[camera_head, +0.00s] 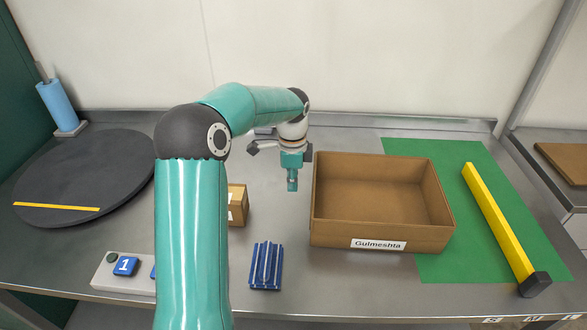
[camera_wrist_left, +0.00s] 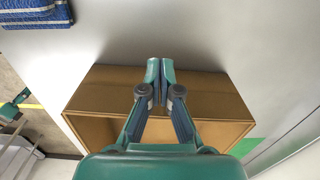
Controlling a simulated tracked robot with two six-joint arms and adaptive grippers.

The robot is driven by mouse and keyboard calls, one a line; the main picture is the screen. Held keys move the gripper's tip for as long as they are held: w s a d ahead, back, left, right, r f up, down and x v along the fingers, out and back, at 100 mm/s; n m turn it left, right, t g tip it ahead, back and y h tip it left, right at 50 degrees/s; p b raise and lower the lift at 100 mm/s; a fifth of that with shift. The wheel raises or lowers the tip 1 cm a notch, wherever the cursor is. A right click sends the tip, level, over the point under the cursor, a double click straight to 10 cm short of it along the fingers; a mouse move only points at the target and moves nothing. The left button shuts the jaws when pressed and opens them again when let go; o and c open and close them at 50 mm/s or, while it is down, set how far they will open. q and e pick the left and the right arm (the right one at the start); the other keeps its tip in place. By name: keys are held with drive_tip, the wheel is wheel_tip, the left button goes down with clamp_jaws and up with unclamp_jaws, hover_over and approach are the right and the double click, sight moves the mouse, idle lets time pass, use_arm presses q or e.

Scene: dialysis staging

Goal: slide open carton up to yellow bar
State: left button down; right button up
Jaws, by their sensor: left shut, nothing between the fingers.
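The open carton (camera_head: 380,235) is a brown box with no lid and a label reading "Gulmeshta" on its front. Its right part lies over the green mat (camera_head: 430,265). The yellow bar (camera_head: 497,220) lies on the mat to the right, with a black end at the front and a gap between it and the carton. My left gripper (camera_head: 292,185) is shut and empty, pointing down just left of the carton's left wall. In the left wrist view the shut fingertips (camera_wrist_left: 160,65) show beside the carton (camera_wrist_left: 95,100).
A dark round turntable (camera_head: 85,170), a blue roll (camera_head: 57,104) and a numbered block panel (camera_head: 110,275) are farther left. Bare table lies between rack and carton.

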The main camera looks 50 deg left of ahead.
use_arm(q)
wheel_tip(320, 180, down, 2)
drive_tip(key=shift+f, duration=0.1)
drive_tip(key=shift+w+d+p, duration=0.5)
drive_tip(key=shift+w+d, duration=0.8)
drive_tip(key=shift+w, duration=0.2)
use_arm(e)
drive_tip(key=shift+s+r, duration=0.1)
drive_tip(key=shift+r, duration=0.45)
